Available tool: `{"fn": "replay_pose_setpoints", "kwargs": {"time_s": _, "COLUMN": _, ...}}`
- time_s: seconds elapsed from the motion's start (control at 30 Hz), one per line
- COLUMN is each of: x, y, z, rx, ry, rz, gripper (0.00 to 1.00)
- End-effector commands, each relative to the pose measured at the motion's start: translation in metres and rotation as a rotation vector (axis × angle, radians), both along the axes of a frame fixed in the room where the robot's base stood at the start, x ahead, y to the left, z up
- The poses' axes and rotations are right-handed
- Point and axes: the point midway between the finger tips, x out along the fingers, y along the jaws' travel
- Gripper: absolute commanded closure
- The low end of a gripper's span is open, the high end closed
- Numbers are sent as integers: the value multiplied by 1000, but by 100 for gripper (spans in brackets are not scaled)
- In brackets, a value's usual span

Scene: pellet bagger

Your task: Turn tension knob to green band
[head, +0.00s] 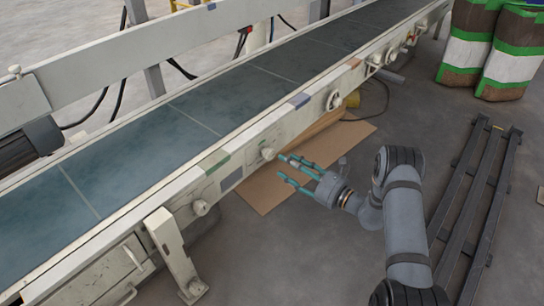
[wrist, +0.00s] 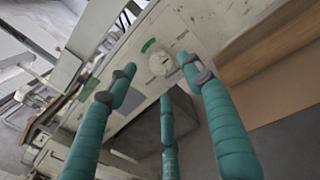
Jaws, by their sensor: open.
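The tension knob (wrist: 160,63) is a pale round knob on the cream side panel of the conveyor. A green band (wrist: 148,45) is a short arc on the panel just above and left of it in the wrist view. In the head view a pale knob (head: 268,154) sits on the conveyor's side rail near my fingertips; it appears to be the same one. My gripper (head: 281,165) has teal fingers spread open and empty, pointing at the panel. In the wrist view the open fingers (wrist: 160,78) surround the knob's place in the picture, apart from it. The knob's pointer is too small to read.
The conveyor belt (head: 150,135) runs diagonally above the rail. Other knobs (head: 200,207) and fittings line the rail. Cardboard (head: 262,195) lies on the floor below. A dark metal frame (head: 470,210) and striped bags (head: 515,55) are at right. Floor between is clear.

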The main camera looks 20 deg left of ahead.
Motion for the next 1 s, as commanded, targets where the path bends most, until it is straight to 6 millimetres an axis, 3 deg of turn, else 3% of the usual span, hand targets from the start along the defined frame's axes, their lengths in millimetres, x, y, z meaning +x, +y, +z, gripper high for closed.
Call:
{"fn": "replay_pose_setpoints", "kwargs": {"time_s": 0.2, "x": 14, "y": 41, "z": -5, "rx": -1, "ry": -4, "rz": 6, "gripper": 49}}
{"fn": "replay_pose_setpoints", "kwargs": {"time_s": 0.4, "x": 25, "y": 66, "z": -3, "rx": -1, "ry": -1, "rz": 5, "gripper": 49}}
{"fn": "replay_pose_setpoints", "kwargs": {"time_s": 0.8, "x": 28, "y": 75, "z": -1, "rx": -1, "ry": 2, "rz": 4, "gripper": 49}}
{"fn": "replay_pose_setpoints", "kwargs": {"time_s": 1.0, "x": 28, "y": 74, "z": -1, "rx": -1, "ry": 2, "rz": 3, "gripper": 60}}
